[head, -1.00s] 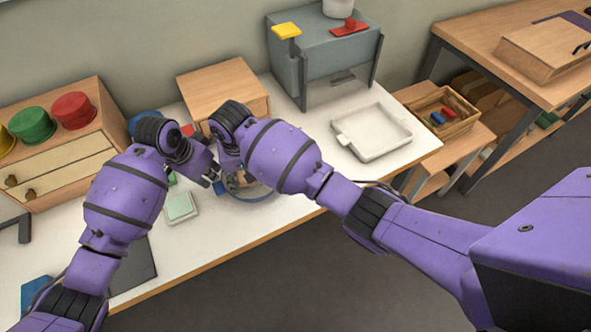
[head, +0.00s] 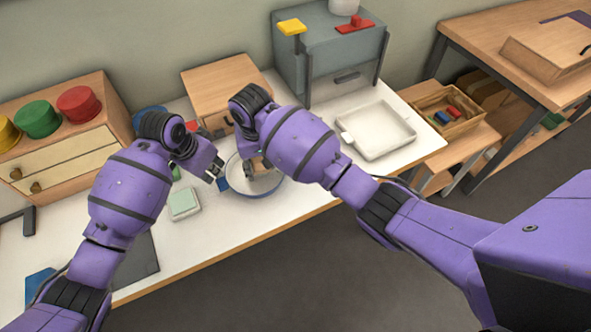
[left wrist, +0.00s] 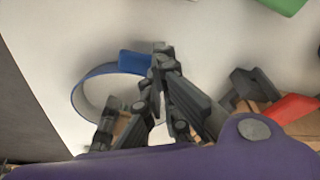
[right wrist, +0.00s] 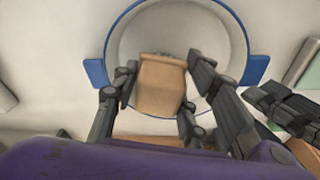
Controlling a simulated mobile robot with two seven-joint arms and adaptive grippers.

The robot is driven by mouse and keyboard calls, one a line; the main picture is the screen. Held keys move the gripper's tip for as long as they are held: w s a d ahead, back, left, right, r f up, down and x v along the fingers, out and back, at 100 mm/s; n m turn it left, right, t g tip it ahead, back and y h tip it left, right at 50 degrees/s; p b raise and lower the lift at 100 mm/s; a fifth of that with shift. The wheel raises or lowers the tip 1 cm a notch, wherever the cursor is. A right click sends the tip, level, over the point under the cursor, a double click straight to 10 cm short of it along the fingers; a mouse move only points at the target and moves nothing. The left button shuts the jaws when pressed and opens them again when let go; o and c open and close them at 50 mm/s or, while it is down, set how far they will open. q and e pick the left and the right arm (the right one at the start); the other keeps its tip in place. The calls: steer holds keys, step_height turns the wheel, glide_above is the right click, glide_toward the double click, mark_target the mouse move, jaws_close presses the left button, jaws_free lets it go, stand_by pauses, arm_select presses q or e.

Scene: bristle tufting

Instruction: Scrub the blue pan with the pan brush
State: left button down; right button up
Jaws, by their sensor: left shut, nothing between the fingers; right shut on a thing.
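The blue pan (head: 252,194) sits on the white table. It has a pale grey inside and a blue rim, and two blue side handles show in the right wrist view (right wrist: 257,69). My right gripper (right wrist: 160,80) is shut on the wooden pan brush (right wrist: 160,92), over the pan's inside. The bristles are mostly hidden, so I cannot tell whether they touch the pan floor. My left gripper (head: 217,176) is shut and empty beside the pan's left side. In the left wrist view its fingertips (left wrist: 160,52) overlap the pan's blue handle (left wrist: 132,62).
A pale green pad in a white holder (head: 184,204) lies left of the pan. A wooden box (head: 221,92) stands behind, and a white tray (head: 377,133) lies to the right. A grey stand (head: 330,55) is at the back. Table between pan and tray is clear.

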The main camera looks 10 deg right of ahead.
steer(key=shift+w+r, duration=0.1)
steer(key=shift+r, duration=2.95)
arm_select(q)
step_height(320, 180, up, 6)
steer(key=v, duration=1.2)
